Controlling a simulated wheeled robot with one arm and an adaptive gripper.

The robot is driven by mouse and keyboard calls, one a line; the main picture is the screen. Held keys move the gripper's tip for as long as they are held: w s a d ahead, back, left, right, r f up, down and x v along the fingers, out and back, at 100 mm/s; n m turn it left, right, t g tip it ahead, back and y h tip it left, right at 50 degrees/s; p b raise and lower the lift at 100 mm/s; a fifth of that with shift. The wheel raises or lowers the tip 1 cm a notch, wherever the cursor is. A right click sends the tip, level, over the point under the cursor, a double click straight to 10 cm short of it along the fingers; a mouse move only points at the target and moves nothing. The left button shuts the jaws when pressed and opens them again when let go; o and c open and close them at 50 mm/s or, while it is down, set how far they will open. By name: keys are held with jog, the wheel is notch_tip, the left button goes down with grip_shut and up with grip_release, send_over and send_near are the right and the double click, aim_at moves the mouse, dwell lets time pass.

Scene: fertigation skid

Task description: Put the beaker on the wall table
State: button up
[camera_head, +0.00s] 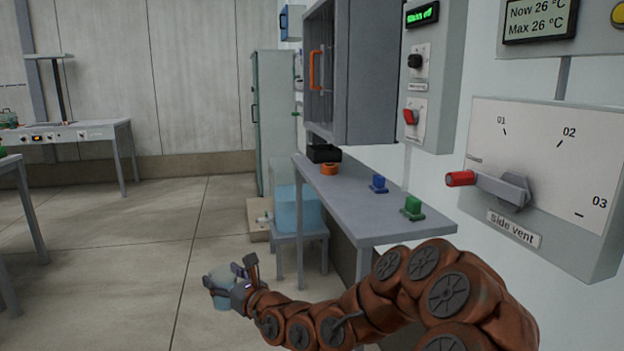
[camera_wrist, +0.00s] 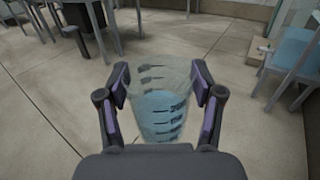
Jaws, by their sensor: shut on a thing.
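My gripper (camera_head: 237,284) is shut on a clear beaker (camera_head: 221,290) with bluish liquid, low over the floor and left of the wall table. In the wrist view the beaker (camera_wrist: 162,106) sits between the two purple-padded fingers (camera_wrist: 163,92), with dark graduation marks on its side; it looks roughly upright. The wall table (camera_head: 335,192) is a grey narrow table along the right wall. On it are an orange ring-like part (camera_head: 329,169), a blue block-like part (camera_head: 378,184), a green one (camera_head: 412,208) and a black bin (camera_head: 323,153) at the far end.
A grey wall cabinet (camera_head: 373,70) with an orange handle hangs above the wall table. A stand with a light-blue tank (camera_head: 296,209) is beyond it. A side vent lever (camera_head: 487,184) juts from the right wall.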

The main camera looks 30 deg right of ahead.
jog(key=s+d+r+m+h+p, duration=0.2)
jog(key=s+d+r+h, duration=0.2)
jog(key=s+d+r, duration=0.45)
jog(key=s+d+r+m+h+p, duration=0.3)
jog(key=s+d+r, duration=0.15)
jog(key=d, duration=0.75)
jog(key=s+d+r+m+h+p, duration=0.2)
jog(key=s+d+r+h, duration=0.35)
jog(key=d, duration=0.55)
jog(key=y, duration=0.2)
send_over(376, 219)
jog(key=shift+s+f, duration=0.1)
jog(key=shift+f, duration=1.75)
jog(key=shift+f, duration=0.15)
jog(key=o, duration=1.3)
jog(key=shift+o, duration=0.2)
